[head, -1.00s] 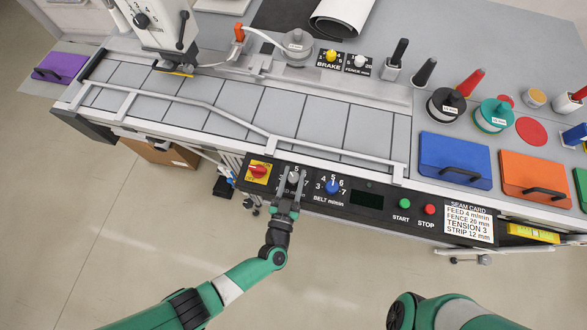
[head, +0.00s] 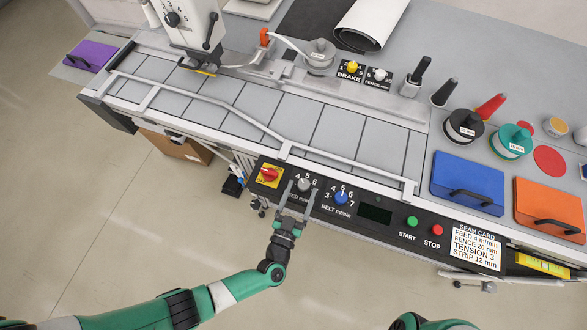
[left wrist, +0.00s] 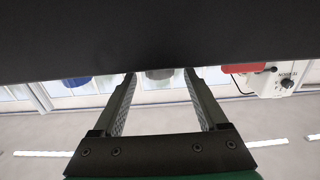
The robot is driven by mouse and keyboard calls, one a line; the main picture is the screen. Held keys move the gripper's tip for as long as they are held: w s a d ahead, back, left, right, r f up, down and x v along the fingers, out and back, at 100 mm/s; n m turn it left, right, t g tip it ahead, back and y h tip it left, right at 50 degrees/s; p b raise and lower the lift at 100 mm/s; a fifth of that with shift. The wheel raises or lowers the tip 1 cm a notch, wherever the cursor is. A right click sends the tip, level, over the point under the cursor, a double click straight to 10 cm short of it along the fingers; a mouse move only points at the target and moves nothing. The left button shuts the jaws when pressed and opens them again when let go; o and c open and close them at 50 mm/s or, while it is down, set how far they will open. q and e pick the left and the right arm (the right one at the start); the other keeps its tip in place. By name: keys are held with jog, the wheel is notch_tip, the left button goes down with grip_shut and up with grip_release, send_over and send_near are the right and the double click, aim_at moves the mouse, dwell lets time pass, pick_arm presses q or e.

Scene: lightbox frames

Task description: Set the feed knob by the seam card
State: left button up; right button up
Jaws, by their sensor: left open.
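The grey feed knob (head: 303,184) sits on the black control panel, between the red switch and the blue belt knob (head: 341,197). Scale numbers 4, 5 and 6 show around it; its pointer is too small to read. My left gripper (head: 299,193) is open at the panel front, one finger to each side of the feed knob, not closed on it. In the left wrist view, the grey knob (left wrist: 160,74) shows between the spread fingers, partly hidden by a dark edge. The seam card (head: 477,247) reads feed 4 m/min, fence 20 mm, tension 3, strip 12 mm. My right gripper is out of view.
The red switch (head: 269,174) on its yellow plate stands close left of the gripper. The green start button (head: 412,221) and red stop button (head: 437,230) lie further right. A silver guide rail (head: 285,150) runs behind the panel. Open floor lies in front.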

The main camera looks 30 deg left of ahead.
pick_arm(q)
jog(key=p+v, duration=0.1)
jog(key=v, duration=0.7)
jog(key=shift+s, duration=0.25)
jog(key=shift+d, duration=0.1)
